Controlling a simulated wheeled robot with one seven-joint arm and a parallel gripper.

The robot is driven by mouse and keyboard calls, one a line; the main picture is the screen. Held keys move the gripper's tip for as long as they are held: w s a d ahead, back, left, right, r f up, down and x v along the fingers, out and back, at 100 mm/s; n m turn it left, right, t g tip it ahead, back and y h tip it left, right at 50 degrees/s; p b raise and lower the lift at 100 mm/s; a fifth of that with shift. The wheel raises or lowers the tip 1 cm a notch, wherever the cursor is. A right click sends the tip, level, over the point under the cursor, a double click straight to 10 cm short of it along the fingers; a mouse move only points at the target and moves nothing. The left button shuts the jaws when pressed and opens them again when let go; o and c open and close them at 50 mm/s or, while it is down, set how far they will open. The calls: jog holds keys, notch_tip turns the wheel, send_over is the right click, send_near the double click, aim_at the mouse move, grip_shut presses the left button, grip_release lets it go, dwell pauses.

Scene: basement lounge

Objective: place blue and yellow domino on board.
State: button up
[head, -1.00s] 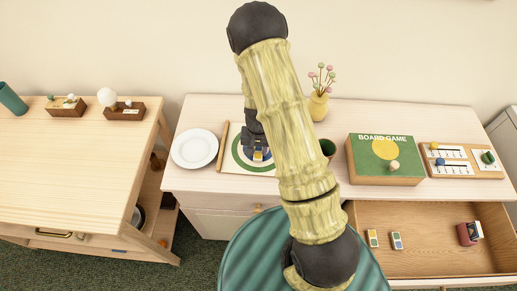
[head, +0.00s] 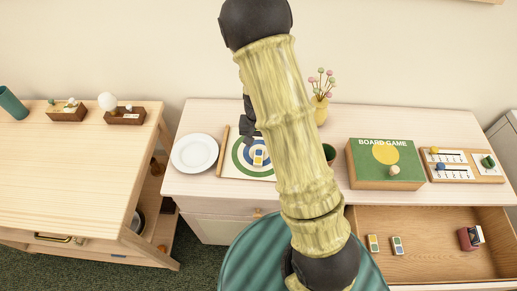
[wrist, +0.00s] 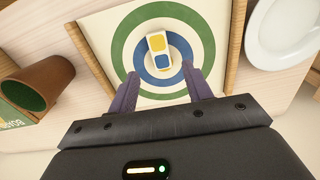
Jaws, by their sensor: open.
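The blue and yellow domino (head: 258,158) lies flat on the board (head: 240,169), a cream sheet with green and blue rings between wooden side rails. In the wrist view the domino (wrist: 158,42) is within the blue ring, near the centre of the board (wrist: 98,38), yellow end away from me and blue end towards me. My gripper (wrist: 162,82) is open and empty above the board, with its dark fingertips spread and apart from the domino. In the head view my gripper (head: 249,134) is just behind the domino, partly hidden by my arm.
Farther right are a board game box (head: 372,176) and a wooden score tray (head: 463,178). The open drawer (head: 430,268) holds two other dominoes and a red holder.

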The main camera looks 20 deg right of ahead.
jog(key=shift+r, duration=2.25)
jog(key=s+r+n+t, duration=0.2)
jog(key=s+r+n, duration=0.2)
jog(key=s+r, duration=0.7)
jog(key=shift+s+d+r+t, duration=0.2)
jog(key=shift+s+d+t, duration=0.15)
jog(key=shift+s, duration=0.4)
